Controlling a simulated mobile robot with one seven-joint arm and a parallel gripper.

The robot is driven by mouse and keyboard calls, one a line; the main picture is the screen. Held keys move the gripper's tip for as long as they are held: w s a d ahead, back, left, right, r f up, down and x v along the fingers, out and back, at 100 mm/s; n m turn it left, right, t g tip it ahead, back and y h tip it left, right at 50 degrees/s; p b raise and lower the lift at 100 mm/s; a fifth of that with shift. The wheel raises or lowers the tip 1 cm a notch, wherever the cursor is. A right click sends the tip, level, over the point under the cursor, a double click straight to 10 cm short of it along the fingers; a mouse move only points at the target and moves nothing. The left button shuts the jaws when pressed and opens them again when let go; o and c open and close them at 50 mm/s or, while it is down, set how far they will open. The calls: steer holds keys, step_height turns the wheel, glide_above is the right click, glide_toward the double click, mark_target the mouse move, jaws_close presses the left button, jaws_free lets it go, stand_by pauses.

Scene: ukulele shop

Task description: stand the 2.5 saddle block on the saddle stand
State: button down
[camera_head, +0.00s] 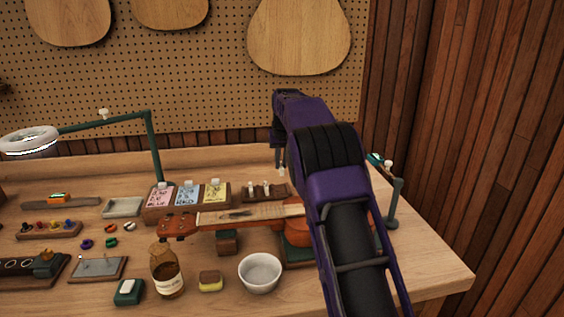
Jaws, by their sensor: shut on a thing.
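My gripper (281,160) points down over the back of the bench, mostly seen from behind and partly hidden by my purple arm. It is shut on a small pale piece (281,173), which looks like the saddle block; its marking is too small to read. Just below is a small dark wooden stand (265,192) with several pale upright pieces, probably the saddle stand. The held piece appears near its right end; I cannot tell whether they touch. To the left, a wooden holder (160,209) carries pink, blue and yellow cards (189,194) with handwriting.
A ukulele (255,213) lies in front of the stand, its body partly behind my arm. A white bowl (260,272), brown bottle (167,270) and sponge (210,281) stand in front. A green lamp post (154,150) rises behind the cards; another post (394,200) stands right.

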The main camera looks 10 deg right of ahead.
mark_target(282, 175)
steer(key=r+p, duration=0.1)
steer(key=p, duration=0.3)
steer(key=shift+d, duration=0.1)
steer(key=shift+f+p, duration=0.1)
steer(key=shift+p, duration=0.5)
steer(key=shift+f+p, duration=0.2)
steer(key=shift+p, duration=0.35)
steer(key=shift+f+b, duration=1.05)
steer(key=shift+f, duration=2.45)
steer(key=c, duration=0.5)
jaws_free()
steer(key=shift+c, duration=0.2)
